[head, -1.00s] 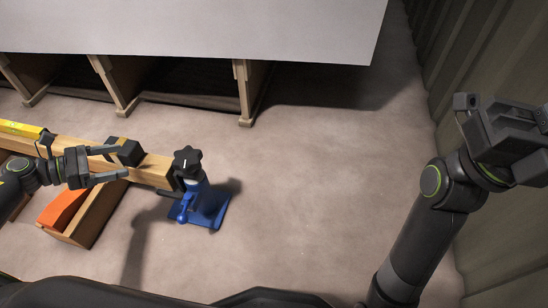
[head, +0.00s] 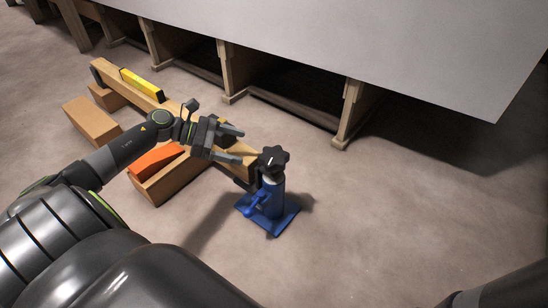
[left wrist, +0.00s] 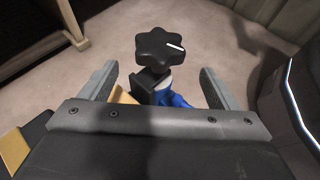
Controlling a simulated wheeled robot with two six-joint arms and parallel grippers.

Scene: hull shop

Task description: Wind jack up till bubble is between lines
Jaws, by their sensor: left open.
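The blue jack (head: 266,202) stands on the floor with a black star-shaped knob (head: 273,160) on top, marked with a white line. The jack is at the right end of a long wooden beam (head: 105,72). A yellow level (head: 142,84) lies on the beam; its bubble is too small to make out. My left gripper (head: 240,146) is open and empty, above the beam's right end and just left of the knob. In the left wrist view the knob (left wrist: 171,48) lies ahead, beyond and between the open fingers, apart from them. My right gripper is out of view.
An orange wedge (head: 156,158) lies on a wooden block (head: 160,184) near the beam. Another wooden block (head: 92,121) lies to the left. A large pale panel (head: 400,50) on wooden supports (head: 352,112) stands behind. The floor right of the jack is clear.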

